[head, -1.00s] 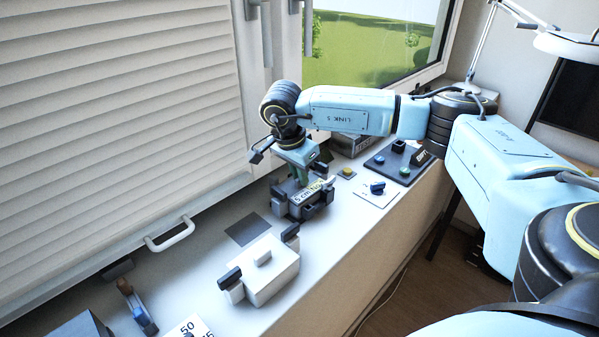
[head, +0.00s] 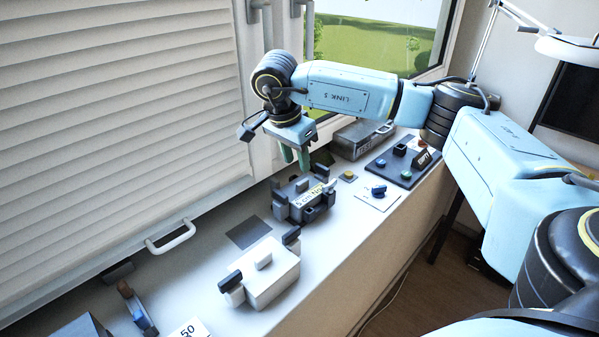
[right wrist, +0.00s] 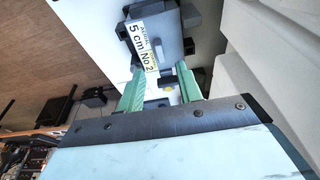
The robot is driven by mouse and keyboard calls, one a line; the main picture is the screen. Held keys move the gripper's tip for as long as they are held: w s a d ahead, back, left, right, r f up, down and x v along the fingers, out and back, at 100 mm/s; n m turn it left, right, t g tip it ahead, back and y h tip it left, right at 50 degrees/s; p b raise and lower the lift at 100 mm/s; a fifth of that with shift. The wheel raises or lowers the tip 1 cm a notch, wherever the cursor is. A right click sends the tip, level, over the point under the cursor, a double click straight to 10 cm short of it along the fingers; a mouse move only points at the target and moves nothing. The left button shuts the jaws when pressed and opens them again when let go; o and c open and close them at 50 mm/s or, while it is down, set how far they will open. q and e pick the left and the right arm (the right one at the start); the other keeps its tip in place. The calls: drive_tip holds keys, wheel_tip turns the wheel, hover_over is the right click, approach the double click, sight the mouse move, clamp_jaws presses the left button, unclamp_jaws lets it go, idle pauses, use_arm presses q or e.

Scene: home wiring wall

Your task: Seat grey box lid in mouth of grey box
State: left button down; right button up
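The grey box (head: 304,203) stands on the white sill, with dark clamp-like blocks at its ends and a yellow-and-white "5 cm No 2" label. It also shows at the top of the right wrist view (right wrist: 172,22). A grey top surface with a small raised part, probably the grey box lid (head: 302,186), shows at its mouth; I cannot tell whether it sits flush. My right gripper (head: 294,157) is above and behind the box, its green fingers apart and empty; they also show in the right wrist view (right wrist: 160,88). My left gripper is not in view.
A white box (head: 268,278) with a knobbed top stands nearer on the sill. A dark flat patch (head: 248,231) lies beside it. A control board (head: 397,168) and a grey metal case (head: 360,138) stand farther right. The shutter and window border the sill's back.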

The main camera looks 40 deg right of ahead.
drive_tip(key=v, duration=0.6)
drive_tip(key=shift+r, duration=0.35)
drive_tip(key=shift+s+a+f, duration=0.1)
